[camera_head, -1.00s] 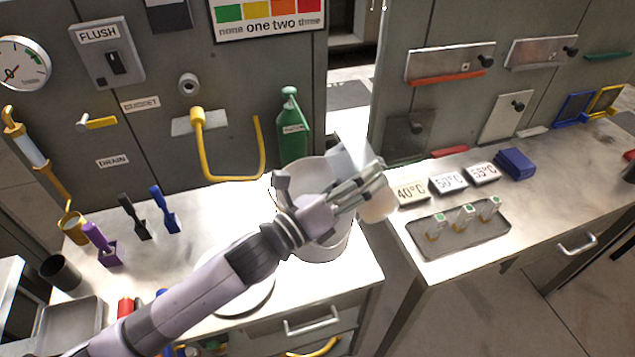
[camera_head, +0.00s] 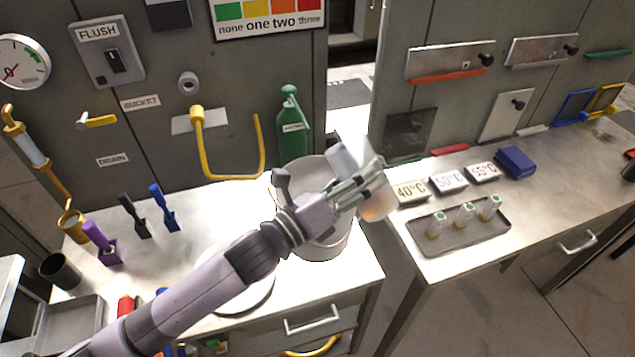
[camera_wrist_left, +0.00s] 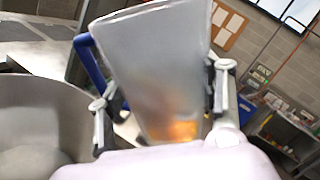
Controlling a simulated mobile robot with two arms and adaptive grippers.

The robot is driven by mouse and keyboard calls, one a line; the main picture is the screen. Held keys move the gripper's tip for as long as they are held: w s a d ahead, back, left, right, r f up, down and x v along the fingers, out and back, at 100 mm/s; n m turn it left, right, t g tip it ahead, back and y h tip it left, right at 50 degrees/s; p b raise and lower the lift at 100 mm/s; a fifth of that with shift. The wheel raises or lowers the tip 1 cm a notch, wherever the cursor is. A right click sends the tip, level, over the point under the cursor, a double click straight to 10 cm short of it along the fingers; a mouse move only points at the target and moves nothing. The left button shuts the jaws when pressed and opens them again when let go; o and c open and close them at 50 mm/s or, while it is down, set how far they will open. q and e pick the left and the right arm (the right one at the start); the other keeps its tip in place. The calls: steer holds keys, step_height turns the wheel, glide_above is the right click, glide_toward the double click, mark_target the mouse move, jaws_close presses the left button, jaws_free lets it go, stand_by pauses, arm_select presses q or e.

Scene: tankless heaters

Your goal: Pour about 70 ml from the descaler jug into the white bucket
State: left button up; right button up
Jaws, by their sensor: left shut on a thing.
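My left gripper (camera_head: 366,181) is shut on the descaler jug (camera_head: 377,204), a frosted, see-through vessel. The jug is above the right side of the white bucket (camera_head: 324,248) and looks tilted in the head view. In the left wrist view the jug (camera_wrist_left: 155,60) stands between the two fingers, with a little orange liquid low inside. The bucket (camera_wrist_left: 40,105) shows at the left there, apart from the jug. My arm hides part of the bucket, and its inner bottom is not clear. No stream of liquid is visible. My right gripper is not in view.
A green bottle (camera_head: 291,130) stands behind the bucket. A round white plate (camera_head: 245,295) lies under my forearm. On the right counter are temperature blocks (camera_head: 449,180) and a tray (camera_head: 462,242) with small vials. A gap separates the two counters.

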mark_target(361, 207)
arm_select(q)
steer(key=shift+r, duration=0.15)
stand_by(0.5)
steer(key=shift+r+m+p, duration=0.25)
steer(key=shift+m+p, duration=0.25)
steer(key=shift+p, duration=0.1)
steer(key=shift+s+d+f+m, duration=0.2)
steer(key=shift+f+m, duration=0.15)
steer(key=shift+m, duration=0.05)
steer(key=shift+s+d+f+m+g, duration=0.25)
steer(key=shift+m+g, duration=0.15)
steer(key=shift+m, duration=0.1)
steer(key=shift+s+d+f+m+g+p, duration=0.2)
steer(key=shift+f+m+p, duration=0.1)
steer(key=shift+m, duration=0.25)
steer(key=shift+s+d+f+m+g+p, duration=0.1)
steer(key=shift+d+f+m+p, duration=0.15)
steer(key=shift+m, duration=0.3)
steer(key=m+p, duration=0.1)
steer(key=f+m+p, duration=0.1)
steer(key=m, duration=0.1)
steer(key=shift+s+d+f+y, duration=0.15)
steer(key=shift+s+d+y, duration=0.15)
steer(key=shift+s+d, duration=0.1)
steer(key=shift+f+m, duration=0.2)
steer(key=shift+m, duration=0.1)
